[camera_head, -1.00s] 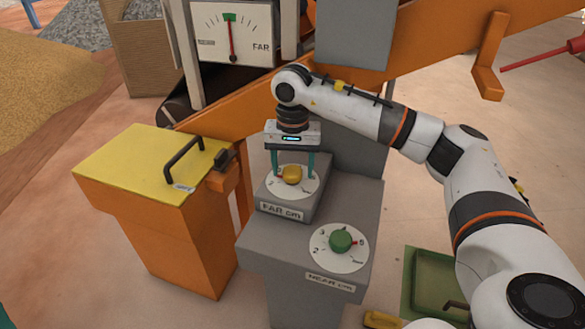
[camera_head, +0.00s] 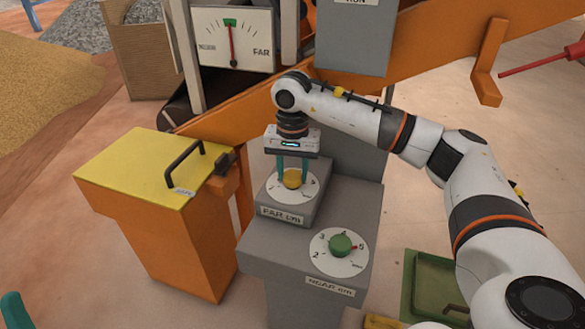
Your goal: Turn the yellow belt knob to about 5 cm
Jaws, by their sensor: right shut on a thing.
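The yellow knob (camera_head: 292,179) sits on a white dial (camera_head: 285,197) on the raised rear step of the grey console, above a label that reads FAR cm. My right gripper (camera_head: 292,175) points straight down over it, its two teal fingers closed on the knob's sides. The knob's pointer and the setting are hidden or too small to read.
An orange box with a yellow lid (camera_head: 140,165) and black handle stands left of the console (camera_head: 280,250). A gauge (camera_head: 234,38) marked FAR, its needle near the green mark, is behind. An orange conveyor frame (camera_head: 430,45) crosses the back. A green tray (camera_head: 435,285) lies lower right.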

